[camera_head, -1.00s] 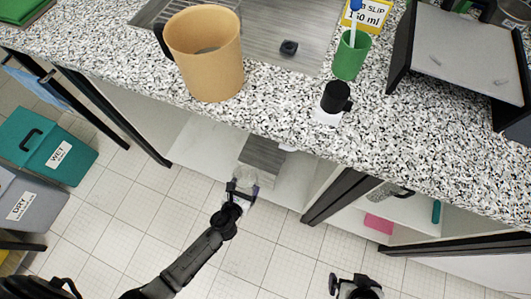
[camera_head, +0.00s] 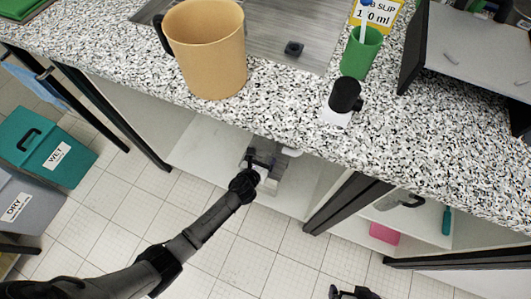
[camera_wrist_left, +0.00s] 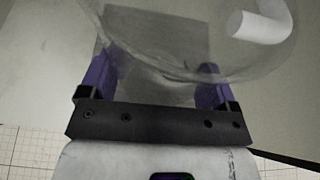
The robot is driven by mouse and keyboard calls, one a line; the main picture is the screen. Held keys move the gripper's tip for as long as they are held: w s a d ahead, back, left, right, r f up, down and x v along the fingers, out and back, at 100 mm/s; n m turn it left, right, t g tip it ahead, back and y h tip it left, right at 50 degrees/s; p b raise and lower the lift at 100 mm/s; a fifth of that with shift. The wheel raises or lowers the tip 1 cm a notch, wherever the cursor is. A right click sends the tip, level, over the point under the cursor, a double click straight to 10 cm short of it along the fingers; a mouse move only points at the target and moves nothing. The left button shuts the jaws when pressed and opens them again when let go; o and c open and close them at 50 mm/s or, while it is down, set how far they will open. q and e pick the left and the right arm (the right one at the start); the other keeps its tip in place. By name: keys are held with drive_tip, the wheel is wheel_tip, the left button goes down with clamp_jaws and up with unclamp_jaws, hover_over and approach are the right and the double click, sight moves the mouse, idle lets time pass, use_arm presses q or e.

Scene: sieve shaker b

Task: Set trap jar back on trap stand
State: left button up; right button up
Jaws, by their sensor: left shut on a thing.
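My left gripper (camera_head: 262,163) reaches under the counter, at the shelf of the open cabinet. In the left wrist view its purple fingers (camera_wrist_left: 155,85) are shut on the clear trap jar (camera_wrist_left: 175,55), one at each side. The jar is see-through, and much of its outline is faint. A grey block, likely the trap stand (camera_head: 284,176), is at the gripper in the head view and shows behind the jar in the wrist view. I cannot tell whether the jar touches it. My right gripper (camera_head: 350,292) shows only partly at the bottom edge, away from the cabinet.
A curved white pipe (camera_wrist_left: 262,24) is close to the jar at the upper right. The counter edge (camera_head: 245,125) overhangs the shelf. A dark cabinet leg (camera_head: 345,203) stands to the right. A tan jug (camera_head: 207,55) and a green cup (camera_head: 360,52) stand on the counter.

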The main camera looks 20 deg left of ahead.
sight(267, 150)
use_arm(q)
drive_tip(key=w, duration=0.1)
drive_tip(key=w+b, duration=0.1)
drive_tip(key=w, duration=0.2)
drive_tip(key=shift+d+f+b, duration=0.1)
drive_tip(key=shift+f+b, duration=0.2)
drive_tip(key=shift+b, duration=0.1)
drive_tip(key=shift+f+b, duration=0.4)
drive_tip(key=shift+b, duration=0.05)
drive_tip(key=shift+s, duration=0.3)
drive_tip(key=shift+w, duration=0.1)
drive_tip(key=shift+w+f, duration=0.1)
drive_tip(key=shift+f, duration=0.1)
drive_tip(key=o, duration=0.7)
drive_tip(key=shift+c, duration=0.2)
drive_tip(key=shift+o, duration=0.9)
